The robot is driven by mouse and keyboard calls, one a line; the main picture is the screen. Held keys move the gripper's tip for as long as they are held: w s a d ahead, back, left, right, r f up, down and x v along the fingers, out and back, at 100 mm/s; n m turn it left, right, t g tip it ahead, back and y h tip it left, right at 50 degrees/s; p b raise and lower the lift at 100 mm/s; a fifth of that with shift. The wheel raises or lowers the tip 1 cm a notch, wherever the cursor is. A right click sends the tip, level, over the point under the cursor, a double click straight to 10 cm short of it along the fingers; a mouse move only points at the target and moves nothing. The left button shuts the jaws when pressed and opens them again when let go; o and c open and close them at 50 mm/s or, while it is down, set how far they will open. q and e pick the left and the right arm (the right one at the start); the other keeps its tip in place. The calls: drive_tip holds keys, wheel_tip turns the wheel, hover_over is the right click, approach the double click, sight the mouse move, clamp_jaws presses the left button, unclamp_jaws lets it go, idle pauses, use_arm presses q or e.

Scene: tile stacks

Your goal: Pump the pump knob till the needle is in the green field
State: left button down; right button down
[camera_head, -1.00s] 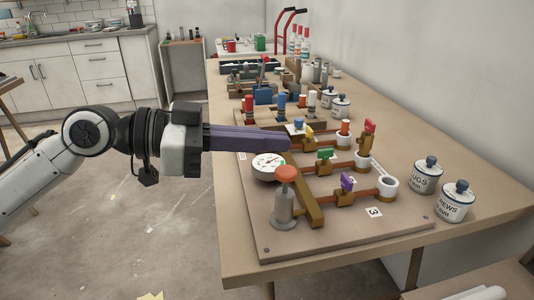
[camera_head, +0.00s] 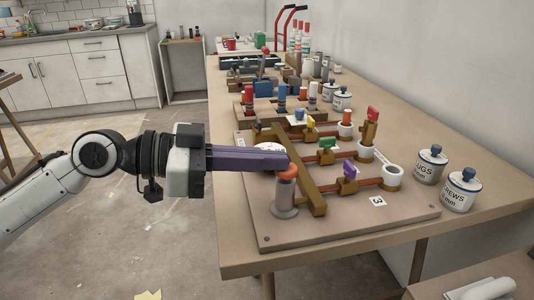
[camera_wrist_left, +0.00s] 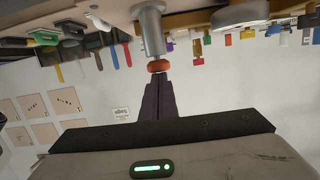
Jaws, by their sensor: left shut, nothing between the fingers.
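The pump knob (camera_head: 287,172) is an orange-red cap on a grey pump cylinder (camera_head: 285,197) at the near left of the board (camera_head: 330,222). My left gripper (camera_head: 286,160) is shut and empty, its purple fingers reaching in from the left with their tips over the knob, seemingly touching its top. In the left wrist view, the knob (camera_wrist_left: 158,66) sits right at the tips of the closed fingers (camera_wrist_left: 158,82), below the grey cylinder (camera_wrist_left: 152,30) in that picture. The white gauge (camera_head: 268,147) is mostly hidden behind the fingers; its needle and green field cannot be read. My right gripper is out of view.
A brown bar (camera_head: 300,178) runs behind the pump, with pipes carrying purple (camera_head: 349,170), green (camera_head: 327,142) and yellow (camera_head: 311,122) valve handles. Two labelled jars (camera_head: 463,190) stand right of the board. Blocks and pegs fill the table farther back.

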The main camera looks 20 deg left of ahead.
use_arm(q)
drive_tip(key=shift+f, duration=0.35)
use_arm(e)
drive_tip(key=shift+w+a+r, duration=0.15)
drive_tip(key=shift+r, duration=0.2)
